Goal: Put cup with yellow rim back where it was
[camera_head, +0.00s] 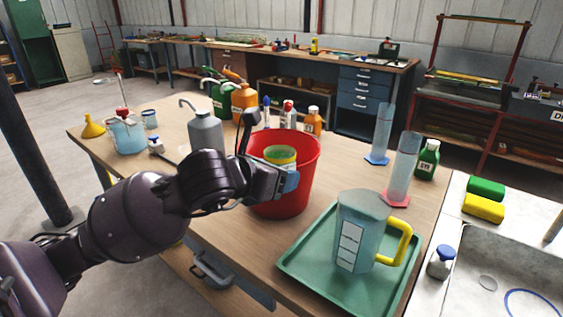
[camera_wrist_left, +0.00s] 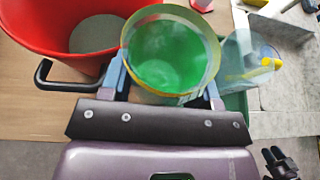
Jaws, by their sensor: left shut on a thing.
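The cup with the yellow rim (camera_wrist_left: 170,52) holds green contents. My left gripper (camera_wrist_left: 168,88) is shut on it, with a finger on either side. In the head view the cup (camera_head: 281,154) shows in front of the red bucket (camera_head: 310,165), partly hidden by my gripper (camera_head: 284,183). In the wrist view the cup is held upright beside the bucket's rim (camera_wrist_left: 62,45), overlapping it in the picture. I cannot tell whether they touch.
A green tray (camera_head: 310,275) bears a large jug with a yellow handle (camera_head: 362,230). Two tall cylinders (camera_head: 402,165) stand behind it. Several bottles stand behind the bucket. A grey pump bottle (camera_head: 206,132) is left of it. A sink (camera_head: 505,275) is at the right.

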